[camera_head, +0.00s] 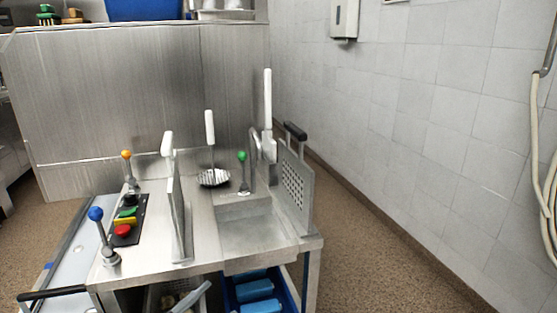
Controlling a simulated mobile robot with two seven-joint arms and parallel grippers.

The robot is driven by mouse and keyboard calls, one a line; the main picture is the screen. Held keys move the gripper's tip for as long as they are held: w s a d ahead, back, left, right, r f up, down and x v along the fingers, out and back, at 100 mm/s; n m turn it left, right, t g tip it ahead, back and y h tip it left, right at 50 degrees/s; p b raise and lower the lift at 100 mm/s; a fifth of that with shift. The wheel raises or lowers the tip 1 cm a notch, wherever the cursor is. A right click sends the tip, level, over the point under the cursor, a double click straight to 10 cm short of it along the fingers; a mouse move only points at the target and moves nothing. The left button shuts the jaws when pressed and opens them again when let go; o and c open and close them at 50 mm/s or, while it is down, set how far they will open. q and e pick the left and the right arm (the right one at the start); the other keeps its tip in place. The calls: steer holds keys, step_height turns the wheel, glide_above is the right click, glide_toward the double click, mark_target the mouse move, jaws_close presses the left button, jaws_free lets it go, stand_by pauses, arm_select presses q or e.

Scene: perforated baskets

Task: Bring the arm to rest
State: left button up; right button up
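Neither of my grippers nor arms can be made out in the head view. The steel work station (205,235) stands in the middle. An upright perforated metal panel (295,190) with a black handle (295,131) stands at its right side, by a recessed basin (247,213). Another upright metal panel (178,215) with a white handle (168,146) stands left of the basin. A round perforated ladle (214,178) with a white handle lies behind, and a tall white handle (267,95) rises at the back right.
Levers with blue (95,214), orange (126,154) and green (242,157) knobs stand on the station. A button panel (126,220) sits at the left. A blue crate (287,294) is below. A tiled wall (430,110) bounds the right; floor (365,250) between is clear.

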arm_select(q)
steer(key=s+a+f+n+g+y+b, duration=0.1)
steer(key=s+a+f+n+g+y, duration=0.15)
steer(key=s+f+n+y, duration=0.4)
steer(key=s+a+f+n+g+y+b, duration=0.1)
steer(key=s+a+f+n, duration=0.15)
steer(key=f, duration=0.75)
steer(key=s+a+f+n+g+y+b, duration=0.1)
steer(key=s+a+f+n+y, duration=0.3)
steer(key=f, duration=0.4)
step_height(320, 180, up, 11)
steer(key=s+p, duration=0.1)
steer(key=p, duration=1.3)
steer(key=shift+s+n+p, duration=0.3)
steer(key=shift+s+n, duration=0.1)
steer(key=shift+g, duration=0.25)
